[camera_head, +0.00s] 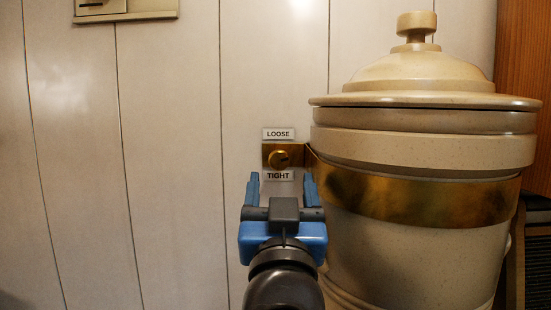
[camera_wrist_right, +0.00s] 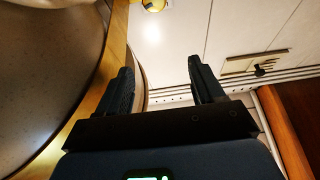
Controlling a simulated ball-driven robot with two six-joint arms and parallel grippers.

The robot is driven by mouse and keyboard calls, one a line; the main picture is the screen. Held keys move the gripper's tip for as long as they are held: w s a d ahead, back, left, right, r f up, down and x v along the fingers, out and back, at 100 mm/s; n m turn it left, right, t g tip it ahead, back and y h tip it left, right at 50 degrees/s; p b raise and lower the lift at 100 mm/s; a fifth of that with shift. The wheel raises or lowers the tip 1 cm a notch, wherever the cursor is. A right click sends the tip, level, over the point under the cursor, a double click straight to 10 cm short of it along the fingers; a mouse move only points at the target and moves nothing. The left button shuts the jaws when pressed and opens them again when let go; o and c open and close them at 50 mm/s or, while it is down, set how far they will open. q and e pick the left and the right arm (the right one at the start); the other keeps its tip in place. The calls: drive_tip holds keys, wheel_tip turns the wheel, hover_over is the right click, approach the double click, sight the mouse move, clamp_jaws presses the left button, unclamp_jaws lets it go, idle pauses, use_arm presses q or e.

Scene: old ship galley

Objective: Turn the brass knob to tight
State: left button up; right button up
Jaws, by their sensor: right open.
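The brass knob (camera_head: 278,159) is round and sits on a small brass plate (camera_head: 267,149) on the pale panelled wall. A "LOOSE" label (camera_head: 278,134) is above it and a "TIGHT" label (camera_head: 278,175) below. A dark mark shows on the knob's right side; I cannot tell its setting. My right gripper (camera_head: 281,178) is open and empty, its blue fingers apart just below the knob in the picture. In the right wrist view the knob (camera_wrist_right: 153,5) shows at the top edge, beyond and clear of the open fingers (camera_wrist_right: 162,62). My left gripper is not in view.
A large lidded stoneware crock (camera_head: 424,150) with a brass band (camera_head: 420,197) stands close on the right. The band reaches toward the knob plate. The wall to the left (camera_head: 170,180) is clear. A wall fitting (camera_head: 125,13) is at the upper left.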

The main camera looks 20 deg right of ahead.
drive_tip(key=p, duration=0.4)
approach(279, 162)
drive_tip(key=x, duration=0.6)
drive_tip(key=shift+w+d+r, duration=0.15)
drive_tip(key=shift+r, duration=0.05)
drive_tip(key=shift+p+x, duration=0.9)
drive_tip(key=shift+x, duration=1.4)
drive_tip(key=c, duration=0.9)
drive_tip(key=shift+c, duration=0.2)
